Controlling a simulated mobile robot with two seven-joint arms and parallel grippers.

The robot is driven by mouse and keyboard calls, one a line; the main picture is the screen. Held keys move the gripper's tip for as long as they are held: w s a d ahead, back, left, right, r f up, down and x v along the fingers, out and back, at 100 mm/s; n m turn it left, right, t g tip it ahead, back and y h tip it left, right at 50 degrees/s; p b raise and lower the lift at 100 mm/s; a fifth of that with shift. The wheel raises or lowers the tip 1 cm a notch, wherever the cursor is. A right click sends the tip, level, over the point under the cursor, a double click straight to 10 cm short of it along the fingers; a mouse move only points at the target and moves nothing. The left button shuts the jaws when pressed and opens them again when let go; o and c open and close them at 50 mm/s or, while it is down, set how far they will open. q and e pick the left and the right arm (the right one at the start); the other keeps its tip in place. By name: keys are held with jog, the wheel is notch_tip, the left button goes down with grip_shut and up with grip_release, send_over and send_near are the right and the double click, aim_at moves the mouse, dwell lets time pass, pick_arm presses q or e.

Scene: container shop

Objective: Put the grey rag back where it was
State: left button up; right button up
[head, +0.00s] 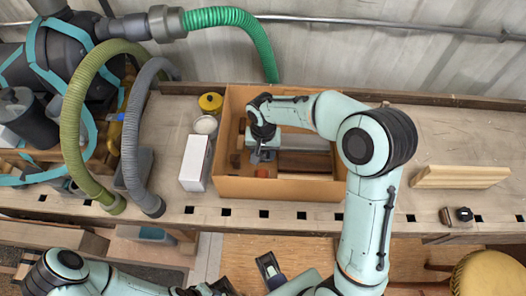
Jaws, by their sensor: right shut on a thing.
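My right gripper (263,151) reaches down into an open cardboard box (290,190) on the workbench, at the box's left side. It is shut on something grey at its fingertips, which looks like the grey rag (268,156). The rag is small in the picture and mostly covered by the gripper, so I cannot tell whether it touches the box floor. My left arm lies low at the bottom left, and its gripper (208,290) is partly cut off by the bottom edge. I cannot tell its jaw state.
Inside the box are brown wooden pieces (305,162) and a small reddish block (262,173). Left of it stand a white carton (196,163), a yellow-lidded jar (210,103) and hoses (150,130). A wooden moulding (460,177) lies right. The bench between is clear.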

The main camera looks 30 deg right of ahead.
aim_at(263, 152)
jog(key=o, duration=1)
jog(key=shift+f, duration=0.1)
jog(key=shift+r, duration=0.3)
notch_tip(263, 152, up, 12)
jog(key=shift+f+p, duration=0.1)
jog(key=shift+p, duration=0.75)
